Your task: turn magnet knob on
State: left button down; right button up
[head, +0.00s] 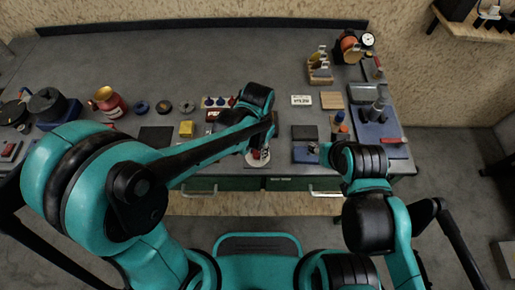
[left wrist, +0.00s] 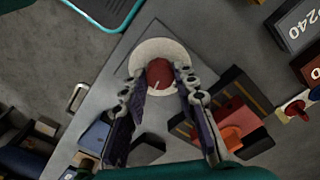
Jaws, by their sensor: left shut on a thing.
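The magnet knob (left wrist: 159,73) is a round red knob with a pale pointer line, set on a round white plate (left wrist: 147,50). In the head view the knob's white plate (head: 257,160) shows near the bench's front edge, mostly under my left gripper (head: 260,146). In the left wrist view my left gripper (left wrist: 160,86) has its two fingers on either side of the red knob, shut on it. My right gripper (head: 325,152) is near the bench's front edge to the right, largely hidden by its own arm, so its fingers cannot be made out.
The back of the bench is clear.

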aim_at(257, 152)
pick_arm(q)
jog(key=shift+m, duration=1.2)
jog(key=c, duration=1.2)
grip_release()
notch_tip(257, 152, up, 12)
